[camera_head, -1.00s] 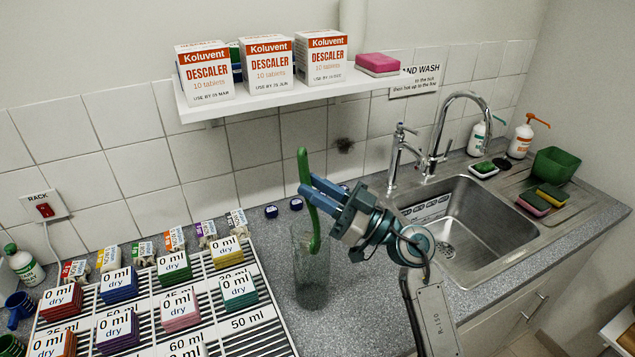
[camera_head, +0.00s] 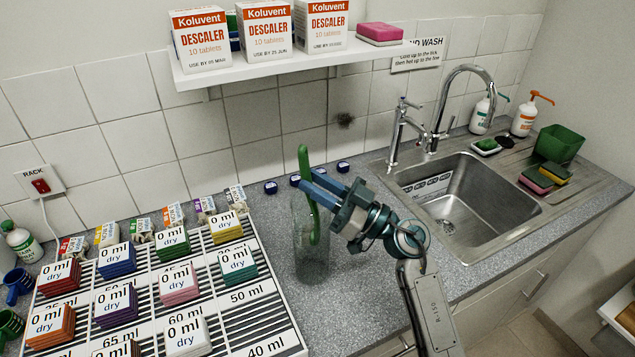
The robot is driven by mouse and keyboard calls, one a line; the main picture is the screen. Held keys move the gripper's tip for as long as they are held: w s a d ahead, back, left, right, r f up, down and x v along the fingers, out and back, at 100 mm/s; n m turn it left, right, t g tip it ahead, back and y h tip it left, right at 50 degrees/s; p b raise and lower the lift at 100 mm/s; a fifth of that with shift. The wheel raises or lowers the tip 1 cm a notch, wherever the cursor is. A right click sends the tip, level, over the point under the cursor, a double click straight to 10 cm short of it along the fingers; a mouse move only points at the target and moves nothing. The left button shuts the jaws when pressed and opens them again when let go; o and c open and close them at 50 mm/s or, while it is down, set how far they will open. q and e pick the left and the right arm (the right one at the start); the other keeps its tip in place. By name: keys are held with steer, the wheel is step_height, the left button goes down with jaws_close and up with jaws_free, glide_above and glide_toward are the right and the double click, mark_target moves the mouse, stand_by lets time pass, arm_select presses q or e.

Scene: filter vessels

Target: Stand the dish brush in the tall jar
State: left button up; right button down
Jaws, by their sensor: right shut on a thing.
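The dish brush, with a curved green handle (camera_head: 304,158), stands nearly upright with its lower part at the tall jar. The tall jar (camera_head: 303,263) is clear glass and stands on the counter right of the rack. The brush's lower part shows green within the jar's outline, and its end appears above the jar's base. My right gripper (camera_head: 308,186) is shut on the brush handle near the level of the jar's rim, coming in from the right. The fingers hide part of the handle and rim. My left gripper is not in view.
A white slatted rack (camera_head: 262,290) with labelled stacks fills the counter left of the jar. The sink (camera_head: 470,200) and tap (camera_head: 438,120) are at right. A shelf (camera_head: 290,68) with descaler boxes hangs above. Small dark blue caps (camera_head: 271,187) lie behind the jar.

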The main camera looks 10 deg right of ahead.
steer(key=c, duration=1.2)
jaws_free()
steer(key=shift+o, duration=0.2)
steer(key=b+v, duration=0.4)
steer(key=v, duration=0.7)
steer(key=shift+b, duration=0.4)
